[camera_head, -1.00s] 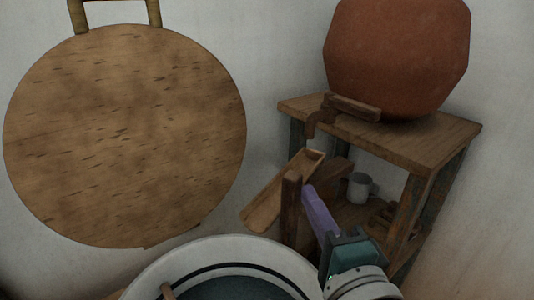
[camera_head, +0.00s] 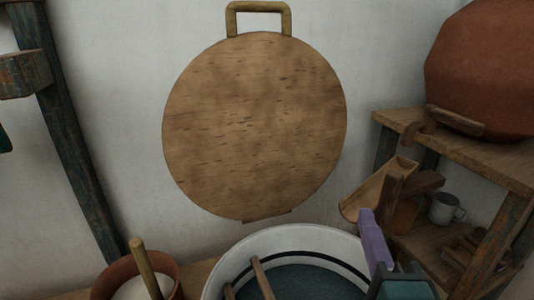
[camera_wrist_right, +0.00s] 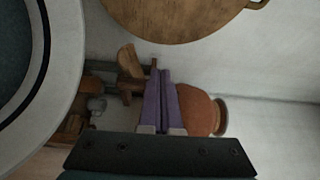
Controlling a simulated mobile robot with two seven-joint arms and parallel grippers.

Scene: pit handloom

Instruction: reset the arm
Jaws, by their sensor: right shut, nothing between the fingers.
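My right gripper (camera_head: 374,238) is at the lower right of the head view, with purple fingers and a dark teal body. In the right wrist view its two purple fingers (camera_wrist_right: 160,98) lie together with nothing between them. It is just right of the white basin's rim and in front of the wooden shelf. My left gripper is not in view.
A white basin (camera_head: 290,236) with a dark band stands in front. A terracotta pot (camera_head: 112,280) is left of it. A round wooden board (camera_head: 255,125) leans on the wall. The wooden shelf (camera_head: 470,160) holds a large clay vessel (camera_head: 485,75) and a mug (camera_head: 445,208).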

